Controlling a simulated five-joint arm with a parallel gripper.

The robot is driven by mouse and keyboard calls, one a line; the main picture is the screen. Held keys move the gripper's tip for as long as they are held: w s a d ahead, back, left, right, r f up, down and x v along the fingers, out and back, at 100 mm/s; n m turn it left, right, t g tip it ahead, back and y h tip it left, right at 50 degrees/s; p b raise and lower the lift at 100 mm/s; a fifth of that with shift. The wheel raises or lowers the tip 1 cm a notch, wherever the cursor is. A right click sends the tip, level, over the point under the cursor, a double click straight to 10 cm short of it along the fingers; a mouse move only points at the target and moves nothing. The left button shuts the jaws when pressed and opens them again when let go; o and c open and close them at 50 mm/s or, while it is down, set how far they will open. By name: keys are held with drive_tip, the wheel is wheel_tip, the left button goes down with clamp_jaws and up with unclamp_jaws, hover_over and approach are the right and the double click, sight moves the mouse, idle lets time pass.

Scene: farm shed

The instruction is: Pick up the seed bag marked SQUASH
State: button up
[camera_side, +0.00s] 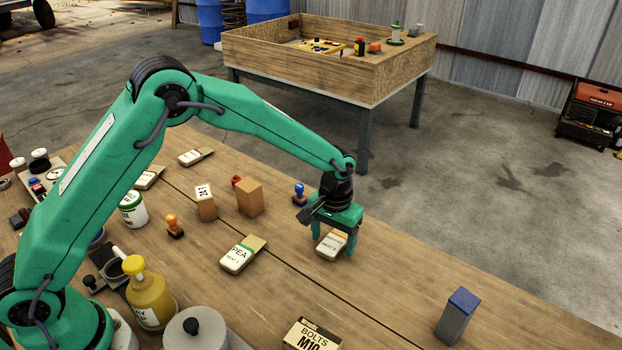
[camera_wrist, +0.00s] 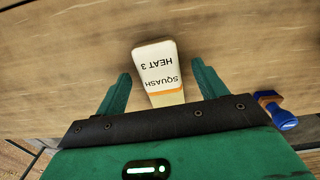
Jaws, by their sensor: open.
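The seed bag marked SQUASH (camera_wrist: 158,72) lies flat on the table, white with an orange band and the words HEAT 3. It also shows in the side view (camera_side: 332,244), partly covered by my gripper. My gripper (camera_side: 334,248) is open above the bag, one finger on each side of it. In the wrist view my gripper (camera_wrist: 160,88) has the bag between its two green fingers, with gaps on both sides. A second bag marked PEA (camera_side: 240,254) lies to the left of it.
A blue-handled stamp (camera_side: 299,194) stands close behind my gripper; it also shows in the wrist view (camera_wrist: 279,111). A blue-grey block (camera_side: 457,316) is at the right, with clear table between.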

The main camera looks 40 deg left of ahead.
sight(333, 242)
idle(0.3)
drive_tip(key=c, duration=1.1)
drive_tip(key=shift+r, duration=0.15)
drive_tip(key=shift+r, duration=0.5)
wheel_tip(333, 242, up, 3)
drive_tip(key=shift+s+d+r, duration=0.1)
drive_tip(key=shift+s, duration=0.05)
drive_tip(key=s+d+r, duration=0.2)
drive_tip(key=s, duration=0.1)
drive_tip(key=s+d+r, duration=0.2)
drive_tip(key=d, duration=0.1)
drive_tip(key=s+d+r, duration=0.2)
drive_tip(key=s, duration=0.1)
drive_tip(key=shift+s+d+r, duration=0.15)
drive_tip(key=shift+s+r, duration=0.15)
drive_tip(key=shift+s, duration=0.05)
